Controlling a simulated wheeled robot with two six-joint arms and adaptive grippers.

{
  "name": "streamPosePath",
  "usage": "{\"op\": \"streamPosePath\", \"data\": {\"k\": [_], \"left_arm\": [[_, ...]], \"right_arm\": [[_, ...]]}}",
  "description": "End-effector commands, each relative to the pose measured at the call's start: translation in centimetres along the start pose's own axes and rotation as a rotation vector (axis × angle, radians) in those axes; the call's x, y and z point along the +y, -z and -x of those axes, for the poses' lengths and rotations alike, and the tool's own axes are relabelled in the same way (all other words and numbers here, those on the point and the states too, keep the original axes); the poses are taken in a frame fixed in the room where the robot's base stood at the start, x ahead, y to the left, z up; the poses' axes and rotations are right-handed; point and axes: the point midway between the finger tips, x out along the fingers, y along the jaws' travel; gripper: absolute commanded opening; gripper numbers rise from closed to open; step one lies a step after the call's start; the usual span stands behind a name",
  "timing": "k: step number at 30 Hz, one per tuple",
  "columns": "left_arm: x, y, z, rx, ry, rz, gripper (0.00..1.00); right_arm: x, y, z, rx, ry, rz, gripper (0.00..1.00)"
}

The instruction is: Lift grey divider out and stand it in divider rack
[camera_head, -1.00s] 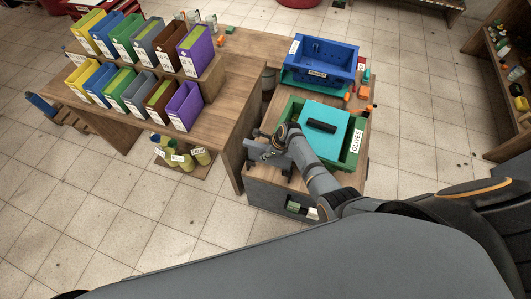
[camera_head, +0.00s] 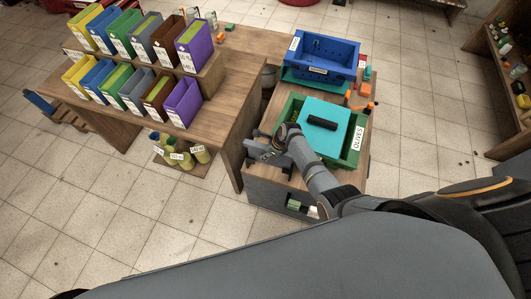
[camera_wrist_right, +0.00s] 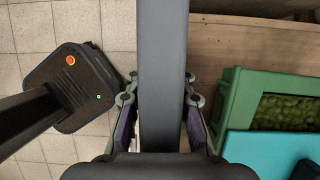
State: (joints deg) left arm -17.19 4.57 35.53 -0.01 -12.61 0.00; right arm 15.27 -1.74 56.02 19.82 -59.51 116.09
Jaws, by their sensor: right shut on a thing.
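My right gripper (camera_head: 266,150) is at the left end of the low wooden table, left of the green OLIVES crate (camera_head: 351,158). In the right wrist view its two fingers (camera_wrist_right: 160,115) are shut on the grey divider (camera_wrist_right: 163,60), a long flat panel running up the picture between them. The divider is outside the crate there. The crate also shows in the right wrist view (camera_wrist_right: 231,100), with olives inside partly under a turquoise panel (camera_wrist_right: 262,147). In the head view the divider and dark gripper blend together. I cannot clearly make out the divider rack. My left gripper is out of view.
A blue crate (camera_head: 330,72) stands behind the green one. Small orange blocks (camera_head: 365,89) lie beside them. A larger wooden table (camera_head: 228,85) at the left carries two rows of coloured bins. Tiled floor (camera_head: 175,225) is clear in front.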

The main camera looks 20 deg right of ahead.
Motion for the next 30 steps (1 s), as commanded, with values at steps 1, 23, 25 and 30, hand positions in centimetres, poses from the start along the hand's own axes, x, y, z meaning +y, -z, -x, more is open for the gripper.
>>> {"op": "streamPosePath", "data": {"k": [1,23,25,30], "left_arm": [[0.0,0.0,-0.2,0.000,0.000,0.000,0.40],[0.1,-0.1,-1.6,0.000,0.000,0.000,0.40],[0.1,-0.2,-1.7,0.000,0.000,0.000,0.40],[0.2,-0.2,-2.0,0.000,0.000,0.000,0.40]], "right_arm": [[-0.1,0.0,-0.1,-0.001,0.002,0.000,0.00],[-0.1,0.7,-1.8,-0.002,0.002,0.000,0.00],[-0.1,0.8,-1.9,-0.002,0.002,0.000,0.00],[-0.1,0.9,-2.3,-0.002,0.002,0.000,0.00]]}}
